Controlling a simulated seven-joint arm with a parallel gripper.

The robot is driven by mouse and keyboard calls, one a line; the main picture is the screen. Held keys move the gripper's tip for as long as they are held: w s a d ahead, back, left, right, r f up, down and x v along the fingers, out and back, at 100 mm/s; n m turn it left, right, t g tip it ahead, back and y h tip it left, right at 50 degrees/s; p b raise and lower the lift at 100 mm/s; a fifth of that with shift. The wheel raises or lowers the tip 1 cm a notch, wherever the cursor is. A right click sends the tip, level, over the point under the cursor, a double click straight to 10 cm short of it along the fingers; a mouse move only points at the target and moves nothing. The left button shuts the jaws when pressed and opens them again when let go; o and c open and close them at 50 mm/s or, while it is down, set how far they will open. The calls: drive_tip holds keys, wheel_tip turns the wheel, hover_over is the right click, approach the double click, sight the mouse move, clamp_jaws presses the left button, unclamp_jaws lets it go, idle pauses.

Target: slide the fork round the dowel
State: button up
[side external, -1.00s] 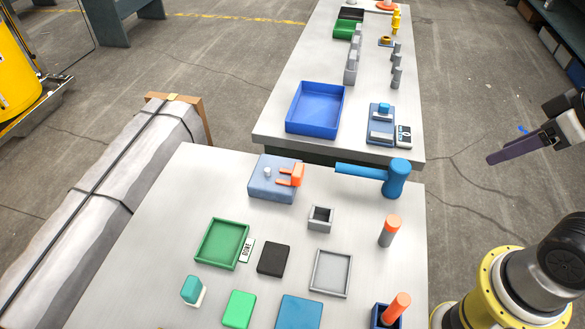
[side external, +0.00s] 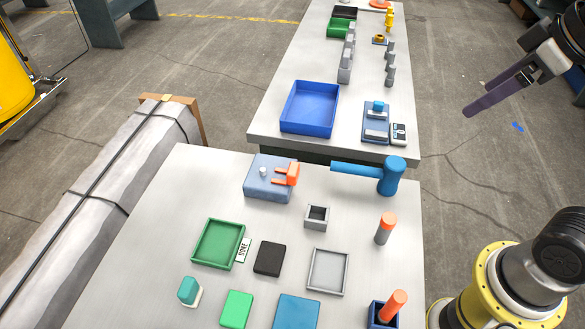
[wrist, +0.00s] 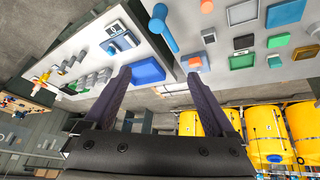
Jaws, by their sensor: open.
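The orange fork (side external: 290,175) lies on a blue-grey block (side external: 255,188) at the far edge of the near table, its prongs pointing left. A short pale dowel (side external: 263,172) stands on the same block, left of the prongs and apart from them. In the wrist view the fork (wrist: 195,62) is small, just above the right fingertip; the dowel is too small to tell there. My gripper (side external: 469,110) is open and empty, in the air right of the tables, far from the fork. Its two dark purple fingers (wrist: 158,74) stand wide apart in the wrist view.
A blue hammer-shaped piece (side external: 390,177) is right of the block. An orange-topped post (side external: 385,229), a small grey box (side external: 317,217) and a green tray (side external: 218,244) share the near table. A blue tray (side external: 310,107) is on the far table, across a gap.

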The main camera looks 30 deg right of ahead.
drive_tip(key=w+a+r+n+g, duration=0.1)
drive_tip(key=w+a+r+n, duration=0.15)
drive_tip(key=w, duration=0.65)
drive_tip(key=n+g, duration=0.4)
drive_tip(key=g, duration=0.1)
hover_over(293, 168)
wheel_tip(293, 168, down, 19)
wheel_tip(293, 168, down, 14)
drive_tip(key=shift+r, duration=0.1)
clamp_jaws()
